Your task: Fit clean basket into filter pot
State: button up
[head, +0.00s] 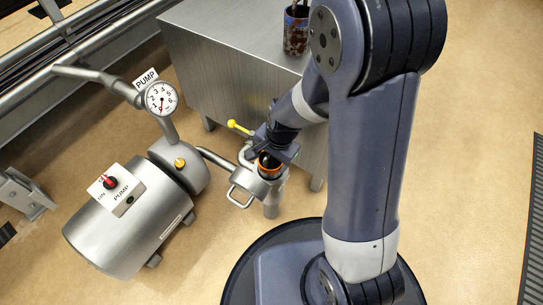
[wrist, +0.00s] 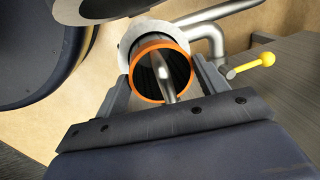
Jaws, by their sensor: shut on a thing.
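My gripper (wrist: 162,80) is shut on the clean basket (wrist: 136,85), a dark cylinder with an orange rim, held between the two fingers. The basket's orange rim also shows in the head view (head: 268,166), just below my gripper. The filter pot (head: 245,189) is a grey metal vessel with a loop handle, on a pipe beside the pump. In the head view the basket is at the pot's mouth. In the wrist view a pale ring of the pot (wrist: 128,45) shows behind the basket. How deep the basket sits is hidden.
A pump (head: 135,225) with a red switch and a round gauge (head: 161,98) stands left. A yellow-ended lever (head: 238,127) is close to my gripper. A metal cabinet (head: 205,75) behind carries a dark basket-like cylinder (head: 295,35). Floor is open at right.

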aim_at(272, 162)
jog(key=shift+f+b, duration=1.25)
jog(key=shift+f, duration=0.4)
jog(key=o, duration=1)
jog(key=shift+s, duration=0.1)
jog(key=shift+o, duration=0.2)
jog(key=r+p, duration=0.2)
jog(key=r, duration=0.1)
jog(key=d+r+p, duration=0.1)
jog(key=r+p, duration=0.1)
jog(key=r, duration=0.2)
jog(key=s+r+p, duration=0.1)
jog(key=r+p, duration=0.1)
jog(key=r, duration=0.2)
jog(key=shift+d, duration=0.25)
jog(key=shift+f, duration=0.1)
jog(key=f+b, duration=0.2)
jog(key=f, duration=0.1)
jog(key=a+f+b, duration=0.1)
jog(key=f+b, duration=0.1)
jog(key=f, duration=0.2)
jog(key=w+f+b, duration=0.1)
jog(key=f+b, duration=0.1)
jog(key=f, duration=0.2)
jog(key=shift+w+a+f, duration=0.1)
jog(key=shift+a, duration=0.2)
jog(key=shift+r+p, duration=0.35)
jog(key=shift+r, duration=0.25)
jog(key=shift+d, duration=0.1)
